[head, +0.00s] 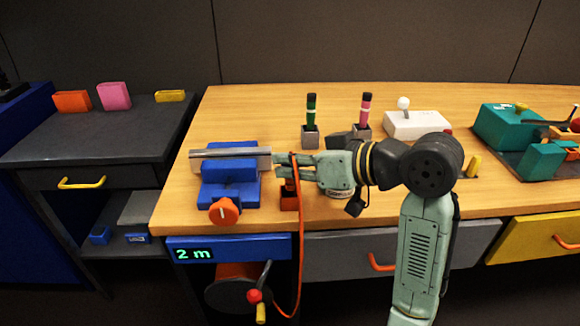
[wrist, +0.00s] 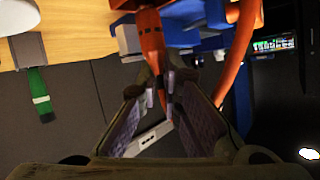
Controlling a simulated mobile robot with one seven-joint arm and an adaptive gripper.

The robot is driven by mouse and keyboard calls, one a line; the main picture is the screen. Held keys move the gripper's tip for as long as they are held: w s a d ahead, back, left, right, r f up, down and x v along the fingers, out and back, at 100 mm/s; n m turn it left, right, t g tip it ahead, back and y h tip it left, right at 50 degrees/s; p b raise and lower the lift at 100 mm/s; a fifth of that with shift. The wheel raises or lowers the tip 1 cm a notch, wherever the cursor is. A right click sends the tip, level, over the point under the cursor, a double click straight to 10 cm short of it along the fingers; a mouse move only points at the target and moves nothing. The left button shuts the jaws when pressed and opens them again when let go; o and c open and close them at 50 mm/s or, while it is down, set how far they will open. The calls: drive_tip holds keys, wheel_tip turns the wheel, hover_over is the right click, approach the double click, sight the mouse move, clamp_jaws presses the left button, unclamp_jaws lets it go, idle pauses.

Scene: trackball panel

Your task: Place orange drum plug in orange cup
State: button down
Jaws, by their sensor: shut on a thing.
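The orange drum plug (wrist: 151,42) is a slim orange piece with dark bands, between my fingertips in the wrist view. In the head view the plug (head: 289,186) stands above a small orange block at the bench's front; I cannot tell whether it is still seated there. My gripper (head: 281,159) is shut on the plug; the fingers show large in the wrist view (wrist: 160,88). An orange cable hangs from the gripper area to the drum (head: 238,275) under the bench. The orange cup (head: 71,102) stands on the dark side cabinet at far left, beside pink and yellow cups.
A blue vise (head: 231,183) with a grey bar across its top stands just left of my gripper. Green and pink pens (head: 311,115) stand in holders behind it. A white joystick box (head: 416,124) is further right. The cabinet top (head: 105,130) is clear in front of the cups.

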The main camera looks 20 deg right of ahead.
drive_tip(key=shift+f, duration=0.6)
drive_tip(key=shift+f, duration=0.1)
drive_tip(key=shift+f, duration=0.15)
drive_tip(key=c, duration=1.8)
unclamp_jaws()
drive_tip(key=shift+r, duration=0.25)
drive_tip(key=b+v, duration=0.1)
drive_tip(key=v, duration=1.1)
drive_tip(key=shift+s+f, duration=0.1)
